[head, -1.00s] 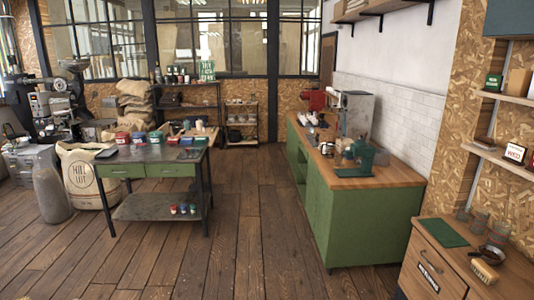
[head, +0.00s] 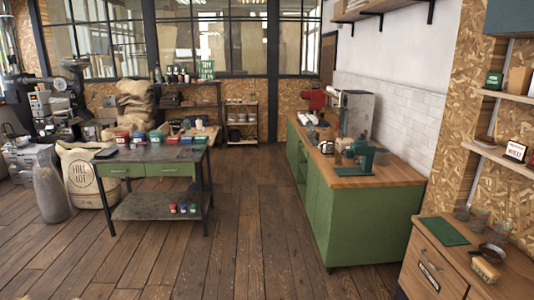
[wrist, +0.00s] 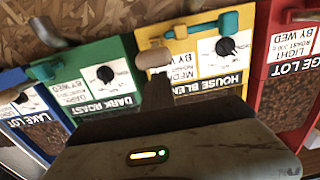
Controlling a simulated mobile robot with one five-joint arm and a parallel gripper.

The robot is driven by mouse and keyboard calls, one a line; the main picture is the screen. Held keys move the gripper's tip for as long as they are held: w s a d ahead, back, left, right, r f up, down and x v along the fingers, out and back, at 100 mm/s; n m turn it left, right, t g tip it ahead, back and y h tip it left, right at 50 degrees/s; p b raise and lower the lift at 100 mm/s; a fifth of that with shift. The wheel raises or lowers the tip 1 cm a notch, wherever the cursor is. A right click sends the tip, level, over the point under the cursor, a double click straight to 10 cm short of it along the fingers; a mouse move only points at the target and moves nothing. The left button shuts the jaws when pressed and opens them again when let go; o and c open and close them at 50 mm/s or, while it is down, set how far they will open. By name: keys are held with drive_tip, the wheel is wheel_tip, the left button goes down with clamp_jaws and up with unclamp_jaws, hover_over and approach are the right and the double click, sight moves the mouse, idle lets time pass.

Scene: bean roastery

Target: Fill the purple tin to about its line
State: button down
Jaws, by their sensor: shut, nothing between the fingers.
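Several bean dispensers stand side by side in the wrist view, labels upside down. They are a blue one (wrist: 36,125), a green "DARK ROAST" one (wrist: 88,62), a yellow "HOUSE BLEND" one (wrist: 190,45) and a red one (wrist: 292,70). Dark beans show behind their windows. My gripper (wrist: 156,80) is shut and empty in front of the green and yellow dispensers. I cannot tell whether it touches them. I cannot make out a purple tin for certain; small coloured tins (head: 183,208) on the table's lower shelf are too small to tell.
In the head view a green table (head: 150,155) with coloured boxes stands left. A green counter (head: 365,220) with machines stands right. A wooden cabinet (head: 440,265) is at the lower right. The plank floor (head: 240,230) between is clear.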

drive_tip(key=shift+f+b, duration=1.5)
drive_tip(key=shift+f, duration=0.1)
drive_tip(key=shift+r, duration=0.1)
idle(0.6)
wheel_tip(320, 180, up, 9)
drive_tip(key=p, duration=0.9)
drive_tip(key=shift+f, duration=0.35)
